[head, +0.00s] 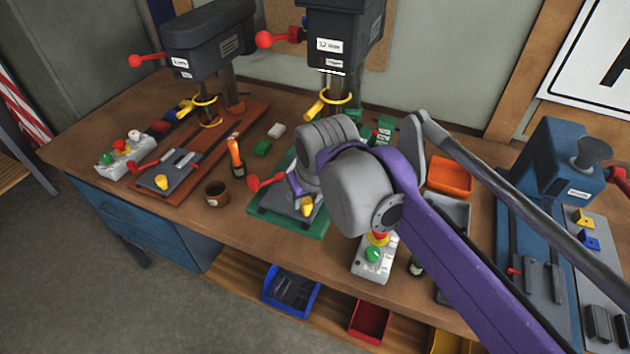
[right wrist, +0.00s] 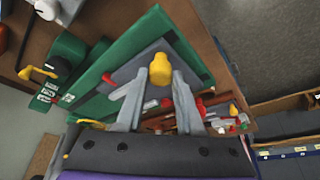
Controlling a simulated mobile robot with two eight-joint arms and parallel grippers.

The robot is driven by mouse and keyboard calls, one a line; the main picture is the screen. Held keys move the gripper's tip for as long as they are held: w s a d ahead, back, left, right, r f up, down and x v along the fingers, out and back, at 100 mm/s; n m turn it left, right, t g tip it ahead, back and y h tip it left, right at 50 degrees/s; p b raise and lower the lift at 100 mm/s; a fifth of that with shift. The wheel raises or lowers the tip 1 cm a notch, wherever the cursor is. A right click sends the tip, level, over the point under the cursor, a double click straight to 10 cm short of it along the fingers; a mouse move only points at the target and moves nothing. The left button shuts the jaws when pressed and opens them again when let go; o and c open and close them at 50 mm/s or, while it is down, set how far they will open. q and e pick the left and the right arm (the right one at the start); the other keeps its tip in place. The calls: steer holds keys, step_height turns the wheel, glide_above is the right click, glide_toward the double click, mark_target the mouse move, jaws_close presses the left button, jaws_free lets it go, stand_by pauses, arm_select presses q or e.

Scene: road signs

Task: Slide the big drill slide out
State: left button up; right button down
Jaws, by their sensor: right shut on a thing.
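The big drill (head: 340,40) stands at the back middle of the bench on a green base (head: 262,218). Its grey slide (head: 285,203) lies on that base and has a yellow knob (head: 306,207) at its front end. My right gripper (head: 298,185) is at the knob, its fingers pointing down. In the right wrist view, the yellow knob (right wrist: 160,70) shows between the fingertips (right wrist: 157,86) of my right gripper, which is shut on it. My right arm hides part of the slide and base. My left gripper is out of view.
A smaller drill (head: 210,40) stands on a brown base at the left. A control box (head: 370,260) with a green button is beside my forearm. A brown cup (head: 215,194) and an orange-handled tool (head: 236,155) stand left of the green base. A blue machine (head: 545,165) is at the right.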

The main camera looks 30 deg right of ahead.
steer(key=shift+s+a, duration=0.3)
steer(key=shift+a, duration=0.05)
steer(key=c, duration=0.8)
jaws_free()
steer(key=shift+o, duration=1.4)
steer(key=shift+s+a, duration=0.15)
steer(key=shift+r, duration=0.1)
steer(key=v, duration=1)
steer(key=shift+r+p, duration=0.3)
